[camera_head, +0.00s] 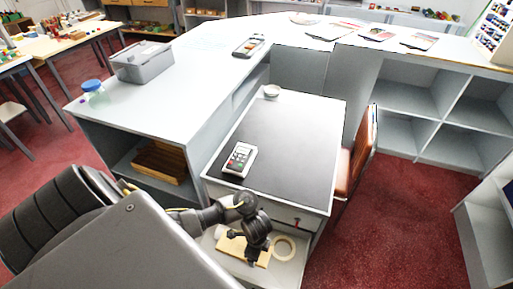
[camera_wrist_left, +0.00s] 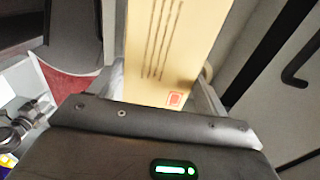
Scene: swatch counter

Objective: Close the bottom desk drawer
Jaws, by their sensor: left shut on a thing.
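The desk (camera_head: 285,140) has a dark top and a grey body. A drawer front (camera_head: 275,208) below its top looks shut. Lower down, the bottom drawer (camera_head: 285,272) is pulled out, and its inside shows from above. In it lie a tan block (camera_head: 232,246) and a ring of tape (camera_head: 284,248). My left gripper (camera_head: 252,256) is low over this drawer, pointing down and shut on the tan block. The block, with dark lines and a red mark, fills the middle of the left wrist view (camera_wrist_left: 165,50). The fingertips are hard to make out. My right gripper is not in view.
A card reader (camera_head: 239,159) and a small round dish (camera_head: 271,91) stand on the desk. A brown chair (camera_head: 357,155) is at its right side. A grey counter (camera_head: 165,90) with a grey bin (camera_head: 142,62) runs behind and left. Red floor is clear at right.

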